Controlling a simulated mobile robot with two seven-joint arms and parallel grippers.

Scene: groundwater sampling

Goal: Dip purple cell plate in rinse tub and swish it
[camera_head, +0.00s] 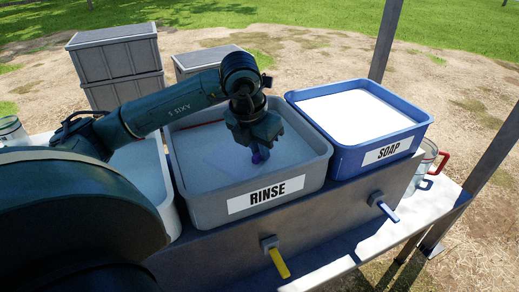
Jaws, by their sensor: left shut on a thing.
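The rinse tub (309,181) is a grey tub with a white label reading RINSE, standing in the middle of the view with pale liquid in it. My left gripper (258,150) points down over the inside of this tub. It is shut on a small purple piece, the purple cell plate (259,157), which shows just below the fingers. Most of the plate is hidden by the gripper. I cannot tell how deep it sits in the liquid. My right gripper is not in view.
A blue tub (422,128) labelled SOAP stands right of the rinse tub. Another tub (166,209) is partly hidden behind my arm on the left. A yellow-handled tap (280,263) and a blue-handled tap (389,212) stick out in front. Grey crates (117,62) stand behind.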

